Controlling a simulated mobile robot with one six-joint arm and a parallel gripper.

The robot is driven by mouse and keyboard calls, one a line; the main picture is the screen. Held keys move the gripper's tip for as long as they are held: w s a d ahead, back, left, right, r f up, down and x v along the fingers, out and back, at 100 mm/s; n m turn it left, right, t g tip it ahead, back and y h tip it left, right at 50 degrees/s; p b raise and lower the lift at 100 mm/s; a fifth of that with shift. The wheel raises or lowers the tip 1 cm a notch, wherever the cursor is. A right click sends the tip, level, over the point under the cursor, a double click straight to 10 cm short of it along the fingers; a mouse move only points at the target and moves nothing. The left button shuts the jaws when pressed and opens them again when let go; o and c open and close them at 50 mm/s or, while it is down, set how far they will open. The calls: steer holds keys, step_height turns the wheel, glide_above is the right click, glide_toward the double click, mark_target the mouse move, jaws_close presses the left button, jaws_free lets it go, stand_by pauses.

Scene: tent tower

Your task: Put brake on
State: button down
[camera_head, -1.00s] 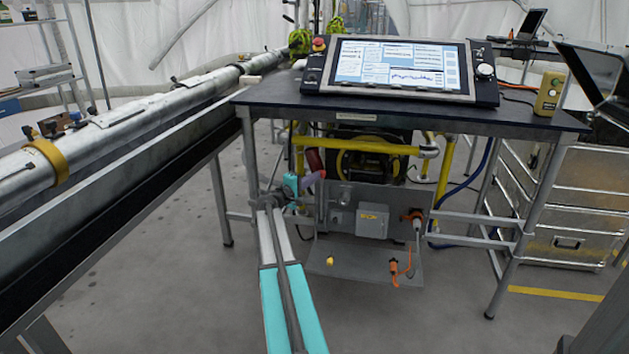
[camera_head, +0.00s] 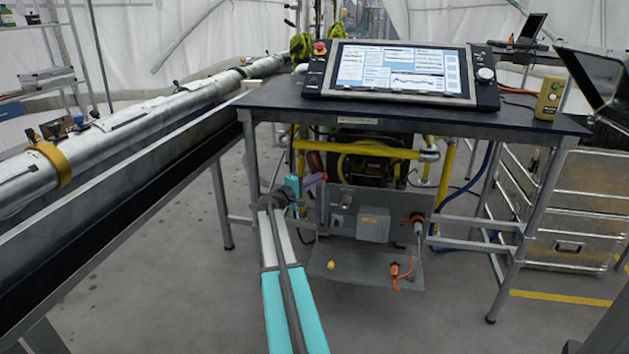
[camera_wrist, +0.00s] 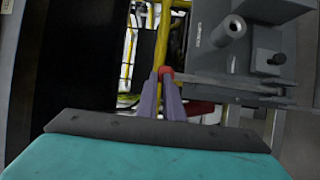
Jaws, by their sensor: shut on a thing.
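The red brake handle (camera_head: 316,160) is under the black table, in front of the yellow pipe frame. In the wrist view its red end (camera_wrist: 166,72) shows between the tips of my purple fingers. My gripper (camera_head: 316,179) is shut on it, reaching in from the lower left below the tabletop. In the wrist view the fingers (camera_wrist: 165,88) point away from me and close together at the red part. Another red piece (camera_wrist: 198,108) shows behind the fingers on the right. Most of the handle is hidden by the fingers.
A grey panel with a box (camera_head: 373,224) and orange plugs (camera_head: 396,270) is right of my gripper. The table (camera_head: 420,118) carries a control screen (camera_head: 400,70). A long metal pipe (camera_head: 130,120) runs along the left. Table legs (camera_head: 221,205) stand close by.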

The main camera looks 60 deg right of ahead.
steer(key=w+a+r, duration=0.1)
steer(key=a, duration=1.2)
steer(key=shift+w+a+p, duration=0.15)
steer(key=shift+a+p, duration=0.2)
steer(key=shift+a, duration=0.05)
